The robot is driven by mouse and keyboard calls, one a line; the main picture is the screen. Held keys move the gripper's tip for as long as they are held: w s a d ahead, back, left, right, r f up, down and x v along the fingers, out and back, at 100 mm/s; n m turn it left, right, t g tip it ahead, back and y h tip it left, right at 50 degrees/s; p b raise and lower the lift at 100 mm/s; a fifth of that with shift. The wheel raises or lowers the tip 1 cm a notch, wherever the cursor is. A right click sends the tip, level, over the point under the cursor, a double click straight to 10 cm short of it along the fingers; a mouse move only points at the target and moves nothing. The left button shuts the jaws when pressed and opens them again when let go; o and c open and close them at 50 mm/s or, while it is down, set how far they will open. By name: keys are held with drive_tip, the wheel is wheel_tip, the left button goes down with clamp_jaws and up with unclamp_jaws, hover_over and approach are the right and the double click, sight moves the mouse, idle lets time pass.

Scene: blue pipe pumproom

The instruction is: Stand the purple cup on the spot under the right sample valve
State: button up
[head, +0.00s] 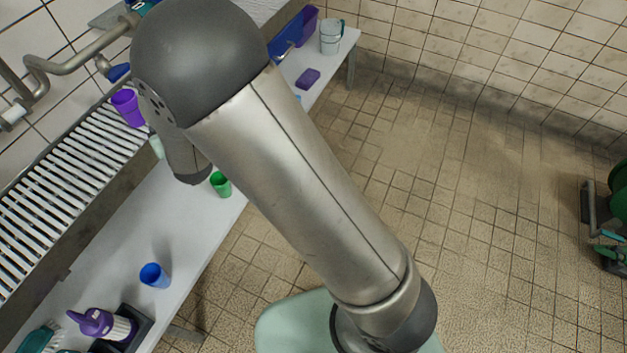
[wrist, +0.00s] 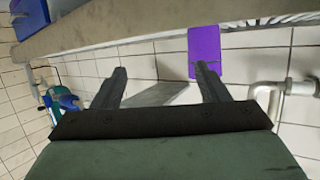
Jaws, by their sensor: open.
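The purple cup (head: 127,107) stands upright at the far end of the slatted rack (head: 50,200) in the head view. A pipe valve with a blue handle (head: 118,73) shows just behind it. In the wrist view, which looks upside down, the purple cup (wrist: 205,48) meets the rack edge near the top. My gripper (wrist: 158,80) is open, with nothing between its fingers. The right-hand fingertip overlaps the cup's lower edge in the picture; I cannot tell whether they touch. My arm hides the fingers in the head view. The spot under the right valve cannot be made out.
A green cup (head: 221,184) and a blue cup (head: 154,275) stand on the white bench below the rack. A purple bottle (head: 92,322) is at the near end. A clear jug (head: 331,37) and a purple sponge (head: 308,78) are at the far end. Wall pipes (head: 75,60) run behind the rack.

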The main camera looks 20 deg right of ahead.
drive_tip(key=s+d+r+m+g+h, duration=0.1)
drive_tip(key=s+d+g, duration=0.25)
drive_tip(key=d, duration=0.45)
drive_tip(key=s+d+r+g+h, duration=0.1)
drive_tip(key=s+d+g, duration=0.2)
drive_tip(key=s+d, duration=0.35)
drive_tip(key=s+d+r+m+g+h, duration=0.1)
drive_tip(key=s+d+g, duration=0.2)
drive_tip(key=s+d, duration=0.4)
drive_tip(key=s+d+r+g+h, duration=0.1)
drive_tip(key=s+d+g, duration=0.3)
drive_tip(key=s+d, duration=0.4)
drive_tip(key=s, duration=0.5)
drive_tip(key=shift+s+d+m, duration=0.2)
drive_tip(key=shift+s+m, duration=0.1)
drive_tip(key=shift+m, duration=0.1)
